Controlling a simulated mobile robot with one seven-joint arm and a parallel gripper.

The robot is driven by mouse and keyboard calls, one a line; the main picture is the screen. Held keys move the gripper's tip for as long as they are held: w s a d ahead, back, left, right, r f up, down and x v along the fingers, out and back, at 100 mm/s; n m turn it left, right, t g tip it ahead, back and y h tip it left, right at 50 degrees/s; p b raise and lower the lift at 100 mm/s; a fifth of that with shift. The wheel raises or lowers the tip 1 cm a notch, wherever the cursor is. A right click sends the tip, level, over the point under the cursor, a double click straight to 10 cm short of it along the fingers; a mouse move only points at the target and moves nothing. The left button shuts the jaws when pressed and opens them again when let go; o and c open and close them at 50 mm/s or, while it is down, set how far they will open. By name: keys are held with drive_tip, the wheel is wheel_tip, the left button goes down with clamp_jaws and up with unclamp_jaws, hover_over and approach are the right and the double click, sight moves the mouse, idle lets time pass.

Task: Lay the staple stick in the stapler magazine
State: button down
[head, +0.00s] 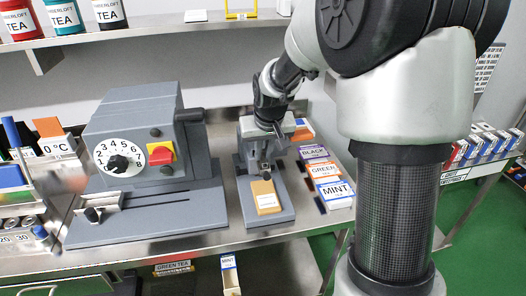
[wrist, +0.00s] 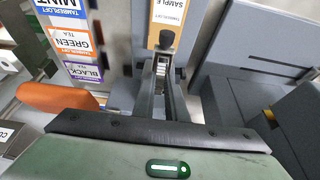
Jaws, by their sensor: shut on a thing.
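The grey stapler (head: 284,207) stands upright on the steel counter in the head view, with a tan sample packet (head: 265,197) on its base. The packet, labelled SAMPLE, also shows at the top of the wrist view (wrist: 166,21). My gripper (head: 268,160) is at the stapler's upper part, above the packet's back end. In the wrist view my gripper (wrist: 162,82) is shut on a small silvery piece, seemingly the staple stick (wrist: 162,66), between the two fingers. I cannot tell whether the stick touches the magazine; the arm and fingers hide much of it.
A grey machine with a numbered dial (head: 122,160) stands close left of the stapler. Tea boxes labelled BLACK, GREEN and MINT (head: 332,190) lie close on its right. An orange item (wrist: 62,99) shows at the left of the wrist view. A shelf (head: 150,32) runs above.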

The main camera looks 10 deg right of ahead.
drive_tip(key=c, duration=1.7)
unclamp_jaws()
drive_tip(key=shift+p+v, duration=0.5)
drive_tip(key=shift+v, duration=8.2)
